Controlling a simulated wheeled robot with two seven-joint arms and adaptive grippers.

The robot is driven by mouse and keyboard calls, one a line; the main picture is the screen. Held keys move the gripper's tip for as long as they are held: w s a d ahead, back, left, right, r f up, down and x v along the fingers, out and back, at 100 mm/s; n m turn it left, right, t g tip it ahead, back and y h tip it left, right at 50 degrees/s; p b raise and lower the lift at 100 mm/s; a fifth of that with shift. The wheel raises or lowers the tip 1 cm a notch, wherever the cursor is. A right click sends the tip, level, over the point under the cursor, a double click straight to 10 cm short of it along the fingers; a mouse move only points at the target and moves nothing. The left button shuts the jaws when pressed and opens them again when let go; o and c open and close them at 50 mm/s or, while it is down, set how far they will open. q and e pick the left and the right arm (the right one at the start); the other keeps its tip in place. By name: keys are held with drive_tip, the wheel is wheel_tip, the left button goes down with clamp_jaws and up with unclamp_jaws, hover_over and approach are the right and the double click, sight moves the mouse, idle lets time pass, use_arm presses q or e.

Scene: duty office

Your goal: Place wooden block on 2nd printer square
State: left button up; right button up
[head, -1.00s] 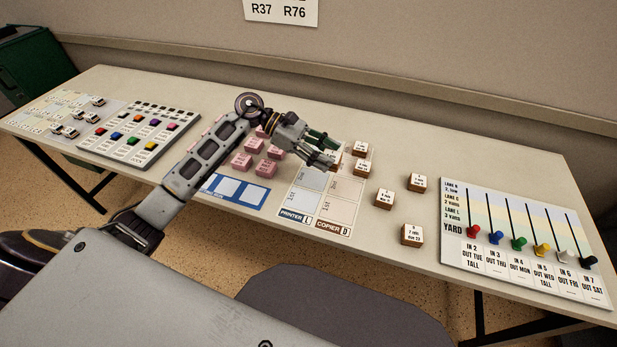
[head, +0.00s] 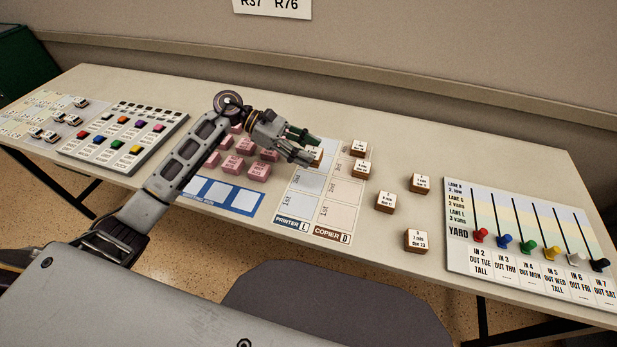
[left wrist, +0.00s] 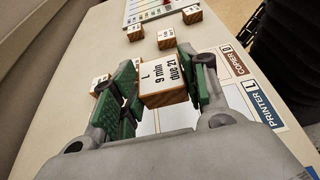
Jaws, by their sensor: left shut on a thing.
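My left gripper (head: 306,151) is shut on a wooden block (left wrist: 164,84) with a white label reading "L 9 min due 21". The block also shows at the fingertips in the head view (head: 317,157). It is over the far part of the printer column (head: 301,205), beyond or at the far side of the 2nd printer square (head: 310,182). I cannot tell its exact height above the card. In the left wrist view the block is between the green finger pads, with the printer label (left wrist: 259,108) to the right. My right gripper is out of view.
The copier column (head: 336,210) adjoins the printer column. Wooden blocks stand close by at its far end (head: 361,169), and others (head: 386,202) stand to the right. Pink blocks (head: 258,171) are left of the card, under my arm. A yard board (head: 456,249) is at right.

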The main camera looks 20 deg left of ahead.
use_arm(q)
hover_over(306, 181)
drive_tip(key=shift+f, duration=2.75)
drive_tip(key=shift+f, duration=1.9)
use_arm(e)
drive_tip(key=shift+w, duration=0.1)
use_arm(q)
drive_tip(key=shift+f, duration=0.1)
drive_tip(key=o, duration=1)
drive_tip(key=shift+o, duration=0.2)
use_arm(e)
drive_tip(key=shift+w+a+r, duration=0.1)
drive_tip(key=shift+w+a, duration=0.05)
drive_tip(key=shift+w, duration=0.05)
